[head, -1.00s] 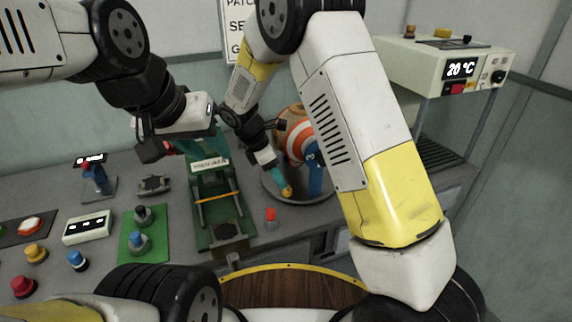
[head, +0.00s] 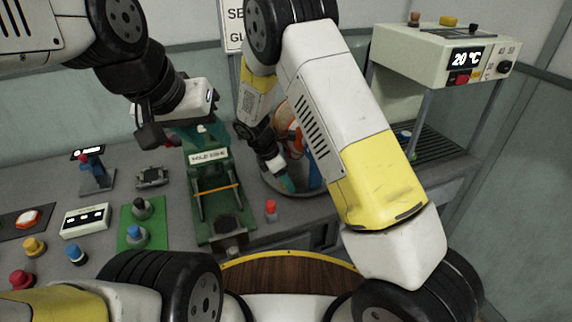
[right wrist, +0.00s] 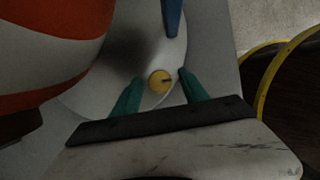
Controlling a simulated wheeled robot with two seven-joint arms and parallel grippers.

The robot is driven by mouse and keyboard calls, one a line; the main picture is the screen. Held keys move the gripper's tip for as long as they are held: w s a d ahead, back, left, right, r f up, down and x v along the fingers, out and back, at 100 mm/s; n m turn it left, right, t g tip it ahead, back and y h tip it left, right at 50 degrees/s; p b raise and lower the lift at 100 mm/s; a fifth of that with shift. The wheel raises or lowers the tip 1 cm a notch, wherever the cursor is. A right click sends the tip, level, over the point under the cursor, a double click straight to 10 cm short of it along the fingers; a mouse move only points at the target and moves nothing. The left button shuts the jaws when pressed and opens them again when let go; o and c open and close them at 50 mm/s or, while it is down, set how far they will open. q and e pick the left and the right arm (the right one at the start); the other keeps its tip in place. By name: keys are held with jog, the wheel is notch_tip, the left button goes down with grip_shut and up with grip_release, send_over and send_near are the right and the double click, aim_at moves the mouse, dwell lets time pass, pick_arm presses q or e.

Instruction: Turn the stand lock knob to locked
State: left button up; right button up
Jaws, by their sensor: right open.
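The stand lock knob (right wrist: 160,81) is a small round yellow knob with a dark mark, on the pale stand (right wrist: 185,45) in the right wrist view. My right gripper (right wrist: 156,88) is open, with one green finger on each side of the knob; I cannot tell whether they touch it. In the head view my right gripper (head: 284,182) is low at the front of the round stand, and the knob is hidden. An orange-and-white ball (right wrist: 45,45) sits on the stand beside a blue post (right wrist: 172,18). My left gripper (head: 150,132) is behind the green press; its fingers are unclear.
The green press (head: 213,193) with a labelled plate stands left of the stand. A red-topped peg (head: 271,210) is close in front of the stand. Several coloured buttons and a green joystick panel (head: 138,242) lie further left. A temperature box (head: 440,60) is at the right.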

jog(key=shift+c, duration=0.4)
grip_shut()
jog(key=shift+m+g, duration=0.3)
jog(key=shift+m, duration=0.5)
jog(key=shift+o, duration=0.4)
grip_release()
jog(key=shift+r, duration=0.15)
jog(key=v, duration=0.6)
jog(key=shift+a, duration=0.2)
jog(key=shift+s+a+r, duration=0.1)
jog(key=shift+a+r, duration=0.1)
jog(key=shift+r, duration=0.5)
